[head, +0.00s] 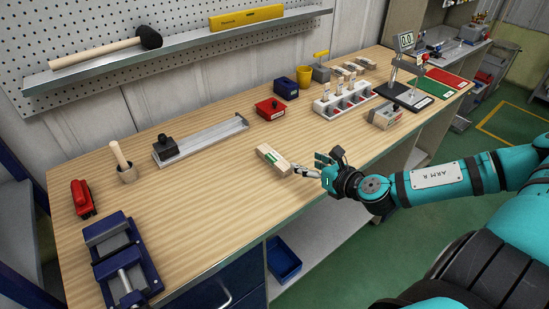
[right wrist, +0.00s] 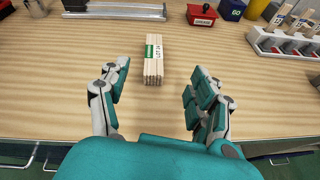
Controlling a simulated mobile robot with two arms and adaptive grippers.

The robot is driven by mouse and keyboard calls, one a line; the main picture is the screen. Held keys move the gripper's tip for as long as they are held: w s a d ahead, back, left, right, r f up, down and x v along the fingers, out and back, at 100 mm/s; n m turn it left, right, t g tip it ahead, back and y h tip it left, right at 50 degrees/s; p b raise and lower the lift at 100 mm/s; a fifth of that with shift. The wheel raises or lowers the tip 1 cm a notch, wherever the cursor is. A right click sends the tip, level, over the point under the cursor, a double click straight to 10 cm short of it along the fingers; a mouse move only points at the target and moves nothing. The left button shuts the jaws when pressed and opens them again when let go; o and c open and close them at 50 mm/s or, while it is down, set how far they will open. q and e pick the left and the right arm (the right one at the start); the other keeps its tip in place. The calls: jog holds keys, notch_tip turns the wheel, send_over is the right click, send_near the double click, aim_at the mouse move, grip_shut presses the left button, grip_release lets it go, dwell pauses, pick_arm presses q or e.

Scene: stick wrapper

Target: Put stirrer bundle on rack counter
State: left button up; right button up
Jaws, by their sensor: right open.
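The stirrer bundle (head: 273,160) is a block of pale wooden sticks with a green and white band, lying on the workbench near its front edge. In the right wrist view the bundle (right wrist: 153,62) lies ahead, between the lines of the fingers. My right gripper (head: 308,167) is open, with its fingers just right of the bundle; in the wrist view the gripper (right wrist: 161,80) has a finger on either side, apart from it. A white rack (head: 345,104) with several slots and upright labelled pieces stands further back right. My left gripper is not in view.
A red box (head: 270,109), blue box (head: 286,88) and yellow cup (head: 303,75) stand behind the bundle. A metal tray (head: 215,137) is behind left, a blue vise (head: 121,262) front left. A display stand (head: 406,95) is right. Bare wood surrounds the bundle.

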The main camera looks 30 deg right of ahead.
jog(key=n, duration=0.3)
jog(key=shift+s+a+f+y, duration=0.1)
jog(key=shift+s+f+y, duration=0.2)
jog(key=shift+s+y, duration=0.1)
jog(key=p, duration=0.3)
send_near(272, 155)
jog(key=x, duration=0.4)
jog(key=shift+w+r, duration=0.15)
jog(key=shift+w, duration=0.05)
jog(key=shift+w+f+p, duration=0.2)
jog(key=shift+w+p, duration=0.15)
jog(key=shift+w, duration=0.25)
jog(key=x, duration=0.4)
jog(key=shift+f+p, duration=0.25)
jog(key=shift+p, duration=0.15)
